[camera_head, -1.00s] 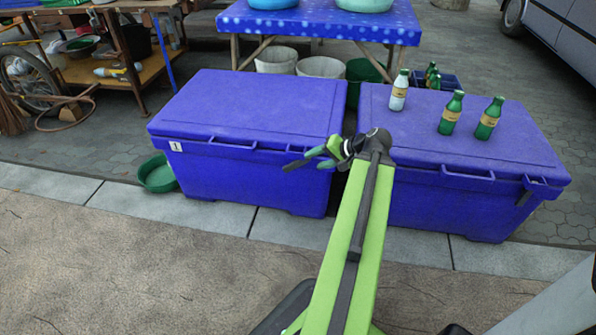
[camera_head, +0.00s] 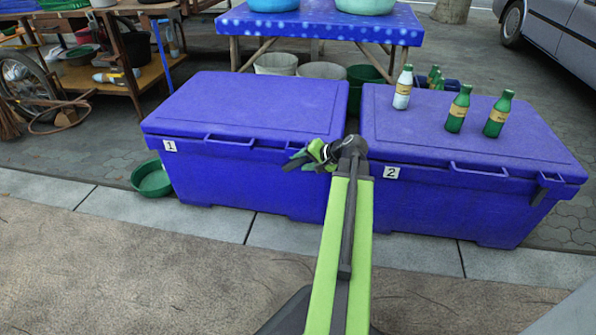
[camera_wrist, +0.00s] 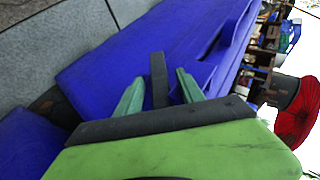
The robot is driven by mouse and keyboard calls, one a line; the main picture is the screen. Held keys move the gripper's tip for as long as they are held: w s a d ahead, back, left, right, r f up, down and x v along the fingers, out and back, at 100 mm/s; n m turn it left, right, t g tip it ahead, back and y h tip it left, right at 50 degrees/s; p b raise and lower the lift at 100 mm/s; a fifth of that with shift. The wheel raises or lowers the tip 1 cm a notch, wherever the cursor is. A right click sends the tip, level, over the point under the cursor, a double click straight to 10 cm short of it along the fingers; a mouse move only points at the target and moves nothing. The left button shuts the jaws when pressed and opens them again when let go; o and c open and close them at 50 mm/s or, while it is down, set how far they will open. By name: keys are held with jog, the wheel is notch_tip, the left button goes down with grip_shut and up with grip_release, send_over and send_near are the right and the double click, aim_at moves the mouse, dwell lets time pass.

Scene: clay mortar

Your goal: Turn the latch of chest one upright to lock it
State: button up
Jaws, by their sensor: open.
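Chest one (camera_head: 240,170) is the blue chest on the left with a "1" label; its lid is down. Its latch (camera_head: 294,164) looks like a dark bar near the right end of the front, lying nearly sideways, its left end slightly lower. My gripper (camera_head: 302,159) is at this latch, coming from the right. In the wrist view, the dark latch bar (camera_wrist: 158,72) stands between my two green fingers (camera_wrist: 156,88), with a gap visible on each side. The fingers are open. The bar's near end is hidden behind my gripper's dark palm edge.
Chest two (camera_head: 450,215), labelled "2", stands close on the right, with several bottles (camera_head: 459,110) on its lid. A green basin (camera_head: 152,180) sits on the ground left of chest one. A blue-covered table (camera_head: 320,24) stands behind. The pavement in front is clear.

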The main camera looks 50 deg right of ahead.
aim_at(296, 163)
jog(key=shift+b+x, duration=0.4)
jog(key=shift+x, duration=0.9)
jog(key=shift+c, duration=0.2)
